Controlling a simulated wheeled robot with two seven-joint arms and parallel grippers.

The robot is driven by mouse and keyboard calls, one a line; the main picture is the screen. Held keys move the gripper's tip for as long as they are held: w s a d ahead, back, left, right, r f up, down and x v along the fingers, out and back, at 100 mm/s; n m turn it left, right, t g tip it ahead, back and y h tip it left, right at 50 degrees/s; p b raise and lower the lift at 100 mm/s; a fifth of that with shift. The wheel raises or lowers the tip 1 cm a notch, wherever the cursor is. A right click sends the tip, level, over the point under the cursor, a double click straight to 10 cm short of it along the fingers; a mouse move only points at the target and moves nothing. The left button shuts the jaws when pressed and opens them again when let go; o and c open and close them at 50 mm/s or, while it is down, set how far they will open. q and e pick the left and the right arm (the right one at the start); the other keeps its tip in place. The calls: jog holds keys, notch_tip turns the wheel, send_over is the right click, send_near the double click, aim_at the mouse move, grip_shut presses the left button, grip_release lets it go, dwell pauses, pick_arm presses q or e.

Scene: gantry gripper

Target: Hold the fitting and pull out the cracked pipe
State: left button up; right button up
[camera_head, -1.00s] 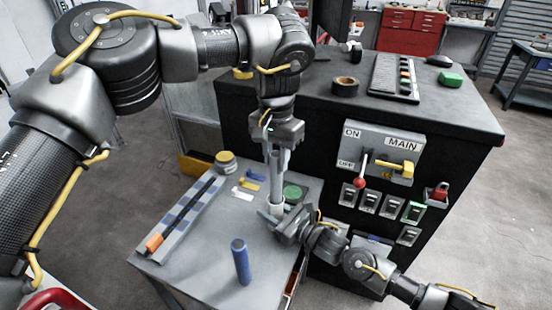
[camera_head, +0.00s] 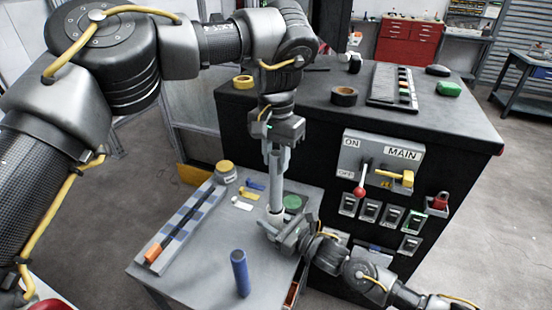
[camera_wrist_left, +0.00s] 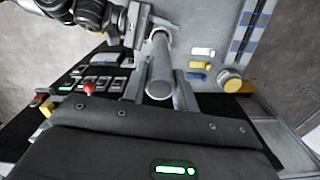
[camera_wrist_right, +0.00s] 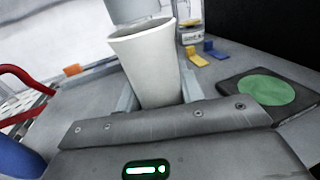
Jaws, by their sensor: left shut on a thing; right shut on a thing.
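My left gripper (camera_head: 278,152) is shut on the upright grey cracked pipe (camera_head: 275,190), above the bench. The pipe also shows end-on in the left wrist view (camera_wrist_left: 160,72). My right gripper (camera_head: 279,228) is low at the bench and shut on the pale fitting (camera_head: 274,216). In the right wrist view the fitting (camera_wrist_right: 152,68) stands a little tilted between the fingers, its rim showing. The grey pipe (camera_wrist_right: 130,9) is right above that rim; I cannot tell whether its lower end is still inside. No crack is visible.
A blue cylinder (camera_head: 240,273) stands at the bench's (camera_head: 200,262) front. A striped rail with an orange end (camera_head: 153,252), a yellow-lidded jar (camera_head: 226,170) and a green disc (camera_head: 292,202) are nearby. The black cabinet with a MAIN switch panel (camera_head: 380,160) bounds the right side.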

dwell(0.3)
pick_arm(q)
jog(key=shift+r, duration=1.5)
pick_arm(e)
jog(key=o, duration=1.1)
jog(key=shift+c, duration=0.2)
